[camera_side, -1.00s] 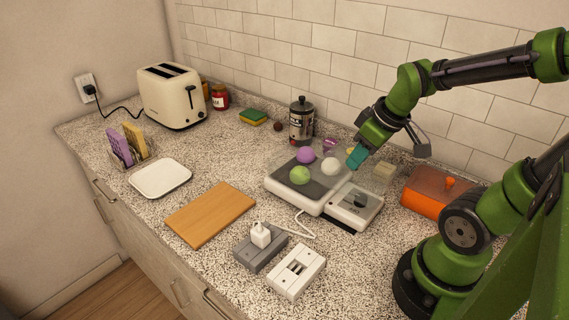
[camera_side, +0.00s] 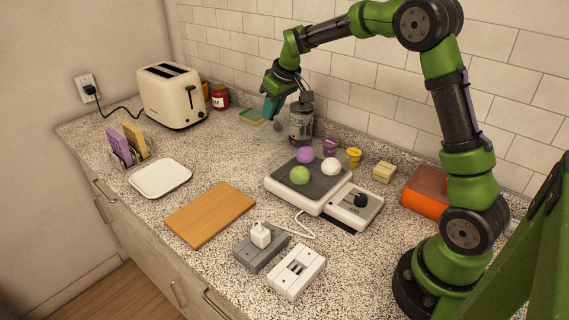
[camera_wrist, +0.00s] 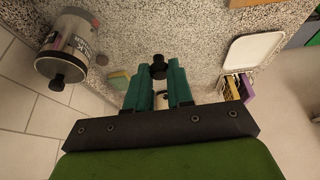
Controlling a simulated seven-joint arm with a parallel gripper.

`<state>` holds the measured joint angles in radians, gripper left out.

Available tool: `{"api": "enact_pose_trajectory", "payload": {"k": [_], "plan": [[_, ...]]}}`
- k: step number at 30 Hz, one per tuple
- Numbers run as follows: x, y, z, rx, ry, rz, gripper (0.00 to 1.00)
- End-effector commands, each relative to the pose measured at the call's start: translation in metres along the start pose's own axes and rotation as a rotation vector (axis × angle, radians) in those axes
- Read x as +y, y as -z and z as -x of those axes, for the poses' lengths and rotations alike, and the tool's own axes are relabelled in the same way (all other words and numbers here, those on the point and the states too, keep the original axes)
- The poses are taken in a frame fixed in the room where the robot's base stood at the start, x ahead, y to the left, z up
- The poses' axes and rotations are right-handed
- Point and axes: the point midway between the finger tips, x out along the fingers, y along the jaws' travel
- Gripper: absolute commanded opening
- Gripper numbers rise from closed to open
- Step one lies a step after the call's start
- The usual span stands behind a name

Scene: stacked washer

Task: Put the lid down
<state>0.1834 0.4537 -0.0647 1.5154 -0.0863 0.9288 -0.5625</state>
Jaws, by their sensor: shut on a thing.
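My gripper (camera_side: 271,108) is at the back of the counter, above and left of the dark-topped canister (camera_side: 301,126). In the wrist view my gripper (camera_wrist: 158,92) has its teal fingers closed around a small black knob (camera_wrist: 158,67), which appears to be the lid's knob. The rest of the lid seems clear and is hard to make out, so its rim and tilt cannot be told. The canister also shows in the wrist view (camera_wrist: 72,42), with a black knob of its own.
A green-yellow sponge (camera_side: 252,117) lies below my gripper; the toaster (camera_side: 172,97) is further left. A scale (camera_side: 300,205) bears green, purple and white balls. A white tray (camera_side: 160,192) and wooden board (camera_side: 210,214) lie in front.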

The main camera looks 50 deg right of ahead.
Motion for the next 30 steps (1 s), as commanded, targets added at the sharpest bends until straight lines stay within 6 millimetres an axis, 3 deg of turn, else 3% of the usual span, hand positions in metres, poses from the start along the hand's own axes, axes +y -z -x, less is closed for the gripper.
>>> {"api": "enact_pose_trajectory", "payload": {"k": [3, 11, 21, 30], "plan": [[-0.002, 0.024, -0.034, -0.003, 0.002, 0.005, 0.0], [-0.006, 0.046, -0.071, 0.0, 0.004, 0.007, 0.0], [-0.006, 0.027, -0.124, 0.0, 0.004, 0.008, 0.0], [-0.006, 0.016, -0.151, -0.002, 0.005, 0.007, 0.0]]}}
